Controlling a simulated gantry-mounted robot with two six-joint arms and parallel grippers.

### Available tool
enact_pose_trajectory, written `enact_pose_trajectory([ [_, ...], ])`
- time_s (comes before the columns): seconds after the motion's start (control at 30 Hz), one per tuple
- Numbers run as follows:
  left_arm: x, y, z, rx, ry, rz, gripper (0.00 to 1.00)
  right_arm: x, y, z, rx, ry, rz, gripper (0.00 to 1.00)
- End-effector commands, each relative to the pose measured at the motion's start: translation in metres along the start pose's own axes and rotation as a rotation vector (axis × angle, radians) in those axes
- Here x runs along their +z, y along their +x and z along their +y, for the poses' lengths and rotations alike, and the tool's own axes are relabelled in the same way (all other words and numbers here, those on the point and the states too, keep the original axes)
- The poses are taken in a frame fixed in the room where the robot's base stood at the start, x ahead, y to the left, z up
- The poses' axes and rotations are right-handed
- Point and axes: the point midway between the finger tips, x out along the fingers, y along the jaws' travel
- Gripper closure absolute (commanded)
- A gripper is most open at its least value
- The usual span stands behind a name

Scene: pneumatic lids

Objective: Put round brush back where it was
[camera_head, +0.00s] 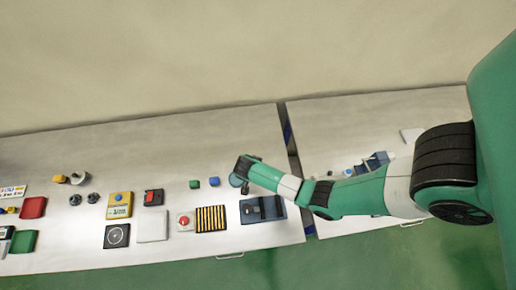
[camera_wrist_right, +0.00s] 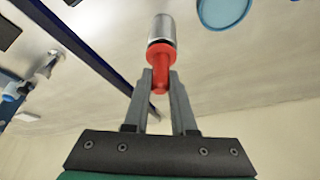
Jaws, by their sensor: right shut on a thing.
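My right gripper (camera_wrist_right: 161,76) is shut on the red handle of what looks like the round brush (camera_wrist_right: 161,38). It has a black collar and a silver cylindrical end that points away from the jaws. In the head view my right gripper (camera_head: 241,172) is over the right part of the left table, and the brush cannot be made out there. A blue round dish (camera_wrist_right: 223,8) lies to the right of the brush in the wrist view. It shows in the head view (camera_head: 235,181) partly under my gripper. My left gripper is not in view.
A dark blue tray or block (camera_head: 263,209) lies near the front edge. A gap separates the left table from the right table (camera_head: 330,120).

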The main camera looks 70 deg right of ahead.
Motion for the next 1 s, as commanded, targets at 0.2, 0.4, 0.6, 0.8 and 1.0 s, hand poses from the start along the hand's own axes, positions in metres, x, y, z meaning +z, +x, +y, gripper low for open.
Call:
enact_pose_trajectory([
  [0.2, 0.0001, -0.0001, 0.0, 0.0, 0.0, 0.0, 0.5, 0.0006, 0.0015, -0.0001, 0.0, 0.0, 0.0, 1.0],
  [0.4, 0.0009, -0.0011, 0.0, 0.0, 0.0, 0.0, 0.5, 0.0028, 0.007, -0.0004, -0.001, 0.0, 0.0, 1.0],
  [0.6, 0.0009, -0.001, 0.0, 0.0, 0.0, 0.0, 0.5, 0.0032, 0.008, -0.0002, 0.0, 0.0, 0.0, 0.51],
  [0.8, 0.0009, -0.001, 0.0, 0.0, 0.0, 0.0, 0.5, 0.0032, 0.008, -0.0001, 0.0, 0.0, 0.0, 0.46],
  [1.0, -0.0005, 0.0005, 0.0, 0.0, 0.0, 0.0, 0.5, 0.0006, 0.0018, -0.0007, -0.003, 0.001, 0.0, 0.46],
])
